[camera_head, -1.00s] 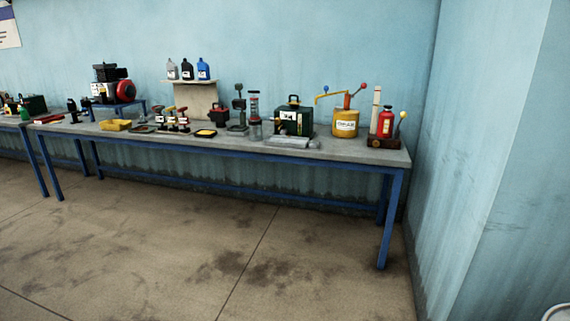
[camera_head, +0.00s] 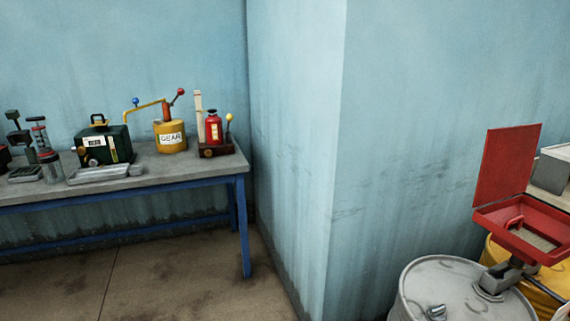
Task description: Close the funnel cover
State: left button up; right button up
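A red square funnel (camera_head: 492,215) stands at the right edge of the view, on a short dark neck on top of a grey drum (camera_head: 450,274). Its flat red cover (camera_head: 507,165) stands up, nearly vertical, at the back left side of the funnel, so the funnel is open. A red handle and a pale inside show in the funnel. The funnel's right edge is cut off by the picture. Neither of my grippers is in view.
A yellow drum (camera_head: 497,254) stands behind the grey one. A pale wall corner (camera_head: 335,150) juts out between the drums and a blue-legged workbench (camera_head: 215,168). The bench holds a yellow gear oil can (camera_head: 171,143) and a red bottle (camera_head: 213,132). Floor (camera_head: 150,285) before the bench is clear.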

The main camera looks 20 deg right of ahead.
aim_at(508, 153)
jog(key=i+j+z, duration=0.1)
jog(key=i+z, duration=0.35)
jog(key=i+j+z, duration=0.2)
jog(key=z, duration=0.25)
jog(key=i+j+z, duration=0.3)
jog(key=z, duration=0.15)
jog(key=i+j+z, duration=0.2)
jog(key=j+z, duration=0.2)
jog(key=i+j+z, duration=0.1)
jog(key=j+z, duration=0.35)
jog(key=i+j+z, duration=0.1)
jog(key=j+z, duration=0.8)
jog(key=k+j, duration=0.05)
jog(key=j, duration=0.05)
